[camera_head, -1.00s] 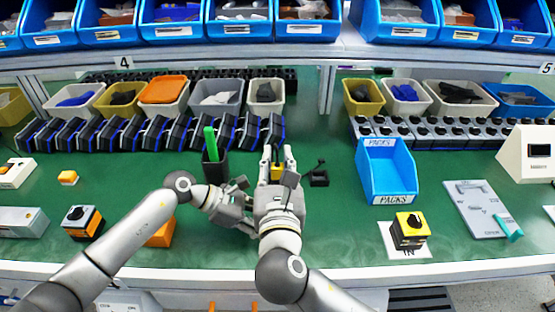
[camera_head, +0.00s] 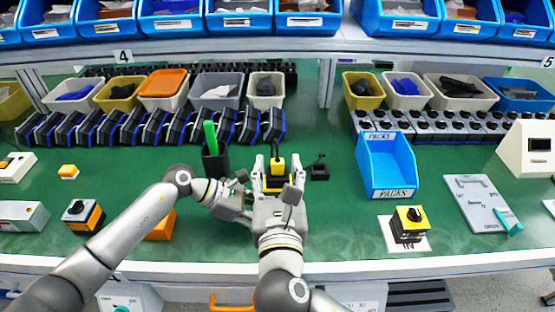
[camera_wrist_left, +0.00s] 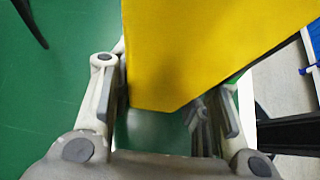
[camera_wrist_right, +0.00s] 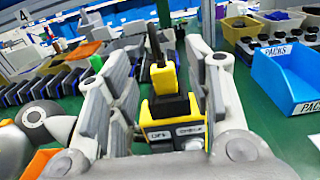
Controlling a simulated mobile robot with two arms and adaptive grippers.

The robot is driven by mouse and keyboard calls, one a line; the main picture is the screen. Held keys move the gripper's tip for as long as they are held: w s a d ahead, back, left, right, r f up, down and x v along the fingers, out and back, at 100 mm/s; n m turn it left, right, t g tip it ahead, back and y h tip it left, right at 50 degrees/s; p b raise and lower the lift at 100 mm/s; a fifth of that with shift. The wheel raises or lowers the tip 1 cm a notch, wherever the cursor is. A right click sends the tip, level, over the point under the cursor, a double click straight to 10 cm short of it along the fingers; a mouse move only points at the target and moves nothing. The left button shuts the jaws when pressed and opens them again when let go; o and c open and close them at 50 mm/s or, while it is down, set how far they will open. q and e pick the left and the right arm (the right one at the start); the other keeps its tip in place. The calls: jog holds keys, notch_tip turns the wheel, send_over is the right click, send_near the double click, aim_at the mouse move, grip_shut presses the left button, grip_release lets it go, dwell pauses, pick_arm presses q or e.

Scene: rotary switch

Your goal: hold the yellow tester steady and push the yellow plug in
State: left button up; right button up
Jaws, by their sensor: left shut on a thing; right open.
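The yellow tester (camera_wrist_right: 165,132) stands in front of me, its yellow lower body and black top showing in the right wrist view. The yellow plug (camera_wrist_right: 162,78), with a black cord going up, stands upright at the tester's black top; how deep it sits is unclear. In the head view the plug (camera_head: 277,163) shows between my right fingers. My right gripper (camera_head: 278,168) is open, with fingers apart on either side of the plug. My left gripper (camera_wrist_left: 168,100) is shut on the tester, whose yellow side (camera_wrist_left: 200,50) fills the left wrist view.
A black cup with a green pen (camera_head: 215,160) stands left of the tester, and a small black device (camera_head: 319,171) to its right. A blue PACKS bin (camera_head: 387,170) stands further right. A yellow-black switch (camera_head: 409,224) sits on a white label.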

jog(key=s, duration=0.3)
jog(key=shift+s, duration=0.3)
pick_arm(q)
jog(key=o, duration=1.1)
jog(key=v, duration=1.2)
